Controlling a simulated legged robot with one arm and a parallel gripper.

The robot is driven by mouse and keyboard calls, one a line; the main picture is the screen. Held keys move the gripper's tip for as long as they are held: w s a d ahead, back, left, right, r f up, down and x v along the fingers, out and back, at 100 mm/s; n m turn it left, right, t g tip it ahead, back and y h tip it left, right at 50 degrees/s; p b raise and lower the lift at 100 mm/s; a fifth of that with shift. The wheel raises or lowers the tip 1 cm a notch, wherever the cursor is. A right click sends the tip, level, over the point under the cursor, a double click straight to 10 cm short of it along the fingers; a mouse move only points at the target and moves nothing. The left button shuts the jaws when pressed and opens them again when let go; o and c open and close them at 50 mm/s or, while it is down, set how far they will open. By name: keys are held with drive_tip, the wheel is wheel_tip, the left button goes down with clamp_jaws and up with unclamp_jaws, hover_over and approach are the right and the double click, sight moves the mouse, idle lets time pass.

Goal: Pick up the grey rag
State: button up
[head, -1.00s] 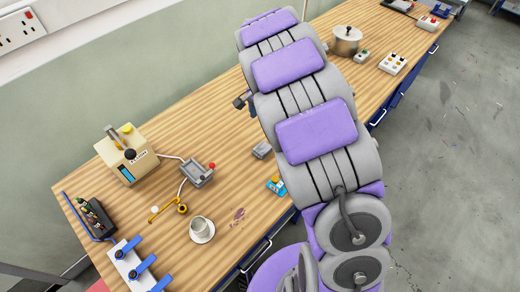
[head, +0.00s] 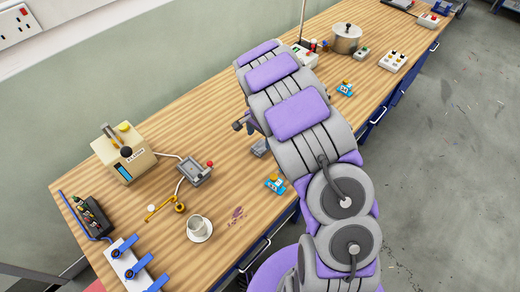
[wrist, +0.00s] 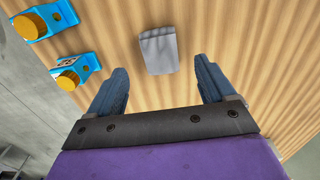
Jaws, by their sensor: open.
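The grey rag (wrist: 158,50) lies flat on the wooden bench in the wrist view, just above the picture's centre. My gripper (wrist: 166,82) is open, with its two blue-grey fingers apart. The rag shows beyond the gap between the fingertips, and nothing is held. How high the fingers are above the bench is hard to tell.
Two blue parts with yellow knobs (wrist: 31,26) (wrist: 68,74) lie left of the rag in the wrist view. In the head view a cup on a saucer (head: 199,229), a grey tray device (head: 194,171) and a cream machine (head: 123,158) stand on the bench, left of my arm.

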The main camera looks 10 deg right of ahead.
sight(260, 146)
drive_tip(key=shift+d+f, duration=0.15)
drive_tip(key=shift+f, duration=0.75)
wheel_tip(260, 146, down, 4)
drive_tip(key=shift+w+f+b, duration=0.1)
drive_tip(key=shift+w+b, duration=0.05)
drive_tip(key=shift+b, duration=0.4)
drive_tip(key=shift+c, duration=0.5)
drive_tip(key=c, duration=1)
